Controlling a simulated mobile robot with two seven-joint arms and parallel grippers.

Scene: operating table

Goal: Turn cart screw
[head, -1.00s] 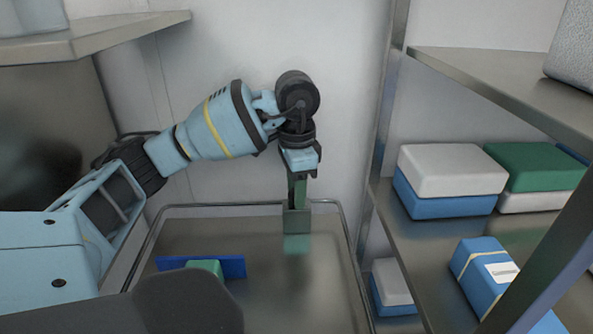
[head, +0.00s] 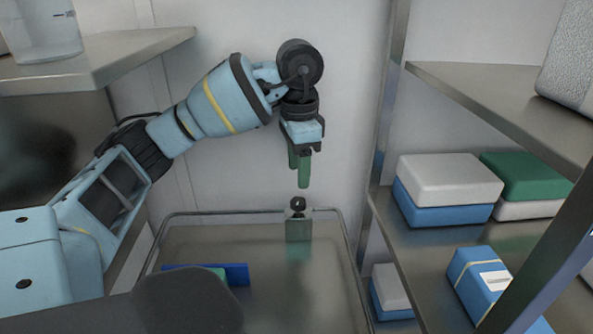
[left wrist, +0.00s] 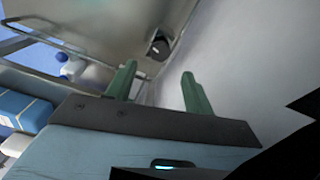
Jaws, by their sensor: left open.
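The cart screw (head: 298,203) shows a round black knob on top of a small grey-green block (head: 298,230) at the back of the metal cart (head: 275,290). My left gripper (head: 301,186) points down just above the knob, apart from it, with its green fingers open and empty. In the left wrist view the knob (left wrist: 158,46) lies beyond the open fingertips (left wrist: 156,68), with a clear gap. My right gripper is not in view.
A blue plate with a green piece (head: 236,273) lies on the cart's left side. A thin rail (head: 240,212) edges the cart. Shelves with boxes (head: 448,180) stand close on the right. A shelf with a glass beaker (head: 50,40) is at upper left.

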